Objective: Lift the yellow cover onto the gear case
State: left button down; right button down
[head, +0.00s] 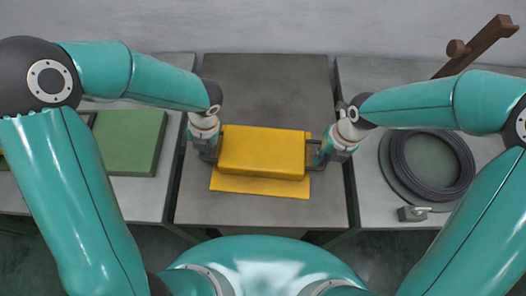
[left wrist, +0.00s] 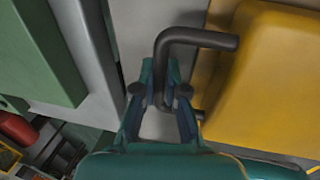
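The yellow cover (head: 262,152) lies on the dark middle table, a box-like body with a flat yellow flange in front. It has a dark bar handle on each side; the left handle (left wrist: 200,38) shows in the left wrist view. My left gripper (head: 209,155) is at the left handle. In the left wrist view the gripper (left wrist: 164,75) has its fingers apart, with the handle's upright part between them. My right gripper (head: 323,156) is at the right handle (head: 313,143); its finger opening is too small to make out. I cannot identify the gear case with certainty.
A flat green block (head: 130,142) lies on the left table. On the right table are a coil of dark cable (head: 465,170), a small metal block (head: 412,214) and a slanting brown bar (head: 480,45). The middle table (head: 265,85) is clear behind the cover.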

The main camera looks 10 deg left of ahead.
pick_arm(q)
jog(key=shift+w+r, duration=0.1)
jog(key=shift+r, duration=0.1)
pick_arm(e)
jog(key=shift+r, duration=0.15)
dwell(0.3)
